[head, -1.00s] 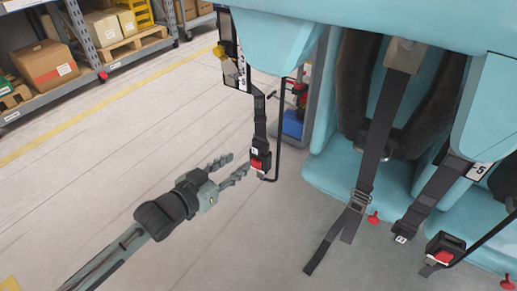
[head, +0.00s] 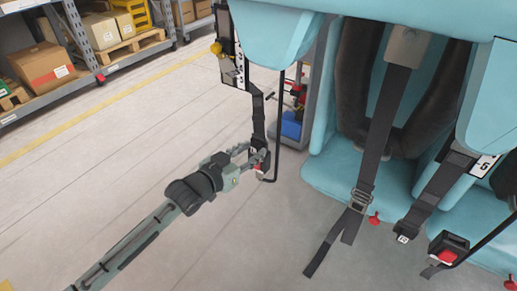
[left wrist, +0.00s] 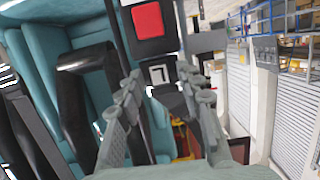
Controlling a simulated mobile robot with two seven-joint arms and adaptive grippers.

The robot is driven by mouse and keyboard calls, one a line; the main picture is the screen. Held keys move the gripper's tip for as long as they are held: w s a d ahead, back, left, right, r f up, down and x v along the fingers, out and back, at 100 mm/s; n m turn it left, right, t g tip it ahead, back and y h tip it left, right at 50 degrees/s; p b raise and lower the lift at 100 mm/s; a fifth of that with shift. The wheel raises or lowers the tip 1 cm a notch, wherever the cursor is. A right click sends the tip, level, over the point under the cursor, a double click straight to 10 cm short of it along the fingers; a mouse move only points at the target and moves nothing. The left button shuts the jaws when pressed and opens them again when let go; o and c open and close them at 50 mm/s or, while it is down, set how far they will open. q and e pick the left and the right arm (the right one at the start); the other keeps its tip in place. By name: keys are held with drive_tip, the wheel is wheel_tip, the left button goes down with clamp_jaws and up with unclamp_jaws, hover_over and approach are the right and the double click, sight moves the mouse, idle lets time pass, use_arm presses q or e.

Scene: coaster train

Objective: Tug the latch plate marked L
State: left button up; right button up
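The latch plate marked L (left wrist: 160,74) is a dark plate with a white label, sitting at the red-button buckle (left wrist: 149,20). In the left wrist view it lies between my left fingertips (left wrist: 161,80), which stand apart on either side of it. A firm grip is not evident. In the head view my left gripper (head: 257,162) reaches the buckle at the lower end of the hanging black strap (head: 258,115). Its fingers hide much of the plate and buckle there. My right gripper is not in view.
A thin black bar (head: 279,130) runs down beside the strap. The light-blue coaster seat (head: 325,175) stands to the right, with another hanging belt (head: 385,120) and a second red-button buckle (head: 449,250). Shelves with boxes (head: 45,65) are at upper left; the floor between is clear.

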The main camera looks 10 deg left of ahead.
use_arm(q)
drive_tip(key=shift+p, duration=0.4)
idle(0.5)
clamp_jaws()
idle(0.5)
